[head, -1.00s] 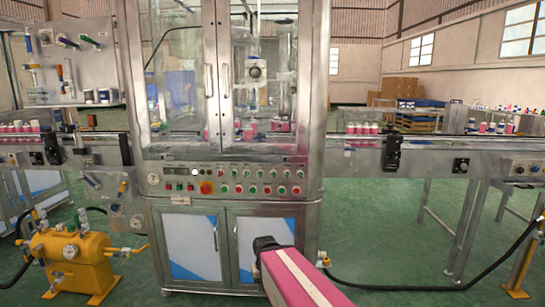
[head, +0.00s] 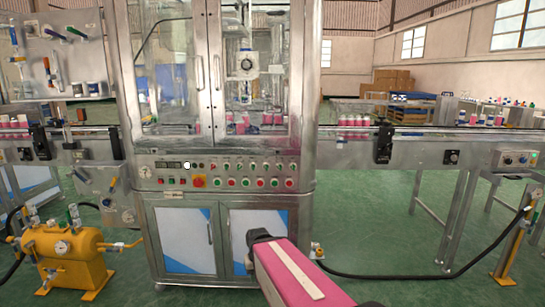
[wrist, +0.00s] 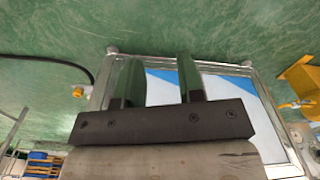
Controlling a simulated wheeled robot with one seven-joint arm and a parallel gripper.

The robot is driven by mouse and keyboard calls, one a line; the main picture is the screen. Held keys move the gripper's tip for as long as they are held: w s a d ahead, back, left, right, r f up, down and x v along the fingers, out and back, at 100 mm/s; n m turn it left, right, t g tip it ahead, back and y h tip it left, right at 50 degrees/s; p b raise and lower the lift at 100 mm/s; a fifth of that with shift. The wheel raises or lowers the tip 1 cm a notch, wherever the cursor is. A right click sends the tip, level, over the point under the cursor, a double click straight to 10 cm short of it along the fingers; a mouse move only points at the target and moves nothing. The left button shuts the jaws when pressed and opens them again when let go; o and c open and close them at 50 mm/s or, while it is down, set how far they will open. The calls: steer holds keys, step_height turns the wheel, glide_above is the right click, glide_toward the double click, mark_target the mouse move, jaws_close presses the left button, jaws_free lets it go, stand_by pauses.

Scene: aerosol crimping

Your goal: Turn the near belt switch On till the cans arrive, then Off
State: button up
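Pink cans with white tops (head: 354,125) stand in a group on the right conveyor belt (head: 418,140). More pink cans (head: 15,121) stand on the left belt. Others (head: 242,123) are inside the glass-doored machine (head: 305,100).
The machine's front panel (head: 225,173) has several buttons and a red stop knob (head: 199,181). A yellow tank (head: 65,255) stands at the left. A black hose (head: 420,276) runs across the floor at right to a yellow post (head: 507,250).

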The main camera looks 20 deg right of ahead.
steer(key=w+a+r+t+y, duration=0.2)
steer(key=w+a+t, duration=0.3)
steer(key=w, duration=0.6)
steer(key=m+t+h, duration=1.2)
steer(key=t+h, duration=0.1)
glide_toward(239, 168)
steer(key=x, duration=0.9)
steer(key=shift+w, duration=0.1)
jaws_close()
